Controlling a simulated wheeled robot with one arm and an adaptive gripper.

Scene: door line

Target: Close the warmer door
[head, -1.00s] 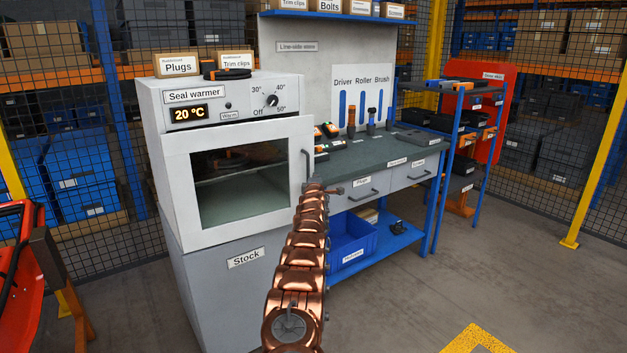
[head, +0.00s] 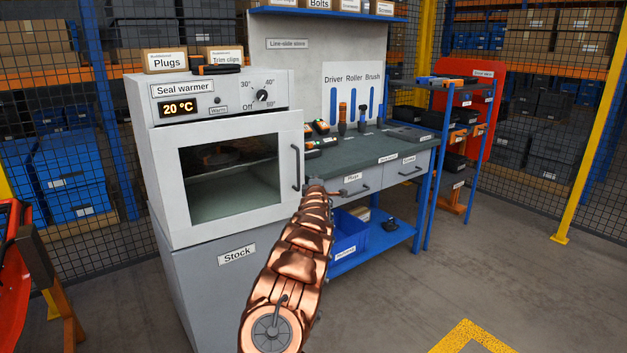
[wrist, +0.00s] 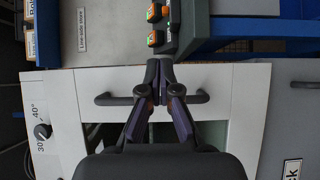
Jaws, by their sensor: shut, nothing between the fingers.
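The seal warmer (head: 222,100) is a light box on a grey stock cabinet, with a dial and a "20 °C" display. Its white-framed door (head: 290,135) has a dark window and a vertical dark handle (head: 295,168) on the right. The door's right edge sticks out past the control panel, so it looks slightly ajar; the gap is hard to judge. My gripper (head: 338,193) is small in the head view, right of the handle. In the wrist view, my gripper (wrist: 163,98) is shut and empty, fingertips overlapping the handle's middle (wrist: 112,99); contact cannot be told.
A workbench (head: 370,150) with tools and drawers stands right of the warmer. A blue bin (head: 348,232) sits on its lower shelf. Boxes (head: 166,60) stand on the warmer. Floor at right is clear.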

